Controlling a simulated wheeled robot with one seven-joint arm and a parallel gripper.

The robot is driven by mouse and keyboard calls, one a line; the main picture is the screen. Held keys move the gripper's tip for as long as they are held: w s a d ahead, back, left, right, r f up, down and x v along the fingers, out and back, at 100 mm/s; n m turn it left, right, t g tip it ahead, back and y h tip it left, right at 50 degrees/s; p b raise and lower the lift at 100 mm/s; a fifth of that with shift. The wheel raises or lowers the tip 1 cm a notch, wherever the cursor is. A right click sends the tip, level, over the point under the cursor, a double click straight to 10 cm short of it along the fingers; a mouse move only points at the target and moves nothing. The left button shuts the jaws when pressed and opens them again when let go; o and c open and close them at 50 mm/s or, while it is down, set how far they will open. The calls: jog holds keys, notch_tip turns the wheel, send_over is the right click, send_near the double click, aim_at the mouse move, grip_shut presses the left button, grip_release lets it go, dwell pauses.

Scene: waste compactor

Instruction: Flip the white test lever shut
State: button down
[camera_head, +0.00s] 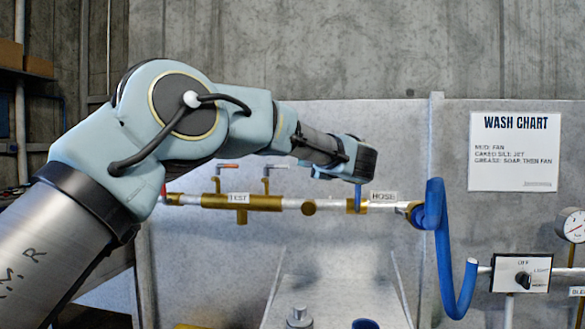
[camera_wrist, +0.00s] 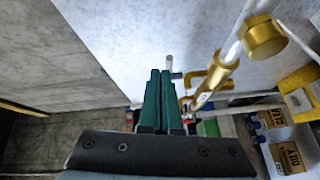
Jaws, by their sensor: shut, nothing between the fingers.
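The brass test manifold (camera_head: 256,202) with its TEST label runs along the back panel in the head view. A pale, whitish lever handle (camera_head: 279,167) stands out on a stem above its right part. A red-tipped lever (camera_head: 227,166) stands to its left. My gripper (camera_wrist: 160,72) shows two green fingers close together, shut and empty. In the wrist view, a small pale bar (camera_wrist: 169,62) lies just beyond the fingertips, perhaps the white handle; contact cannot be told. In the head view, my wrist is right of the test levers and the fingertips are hidden.
A blue lever (camera_head: 357,198) sits near the HOSE label (camera_head: 383,197). A coiled blue hose (camera_head: 438,240) hangs to the right, with a selector switch box (camera_head: 521,274) and a gauge (camera_head: 572,225) beyond.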

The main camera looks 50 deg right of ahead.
jog(key=shift+s+d+r+b, duration=0.1)
jog(key=shift+s+d+b, duration=0.2)
jog(key=shift+s, duration=0.75)
jog(key=shift+s+d+r+b, duration=0.15)
jog(key=shift+s+d, duration=0.2)
jog(key=shift+s, duration=0.7)
jog(key=shift+f, duration=0.1)
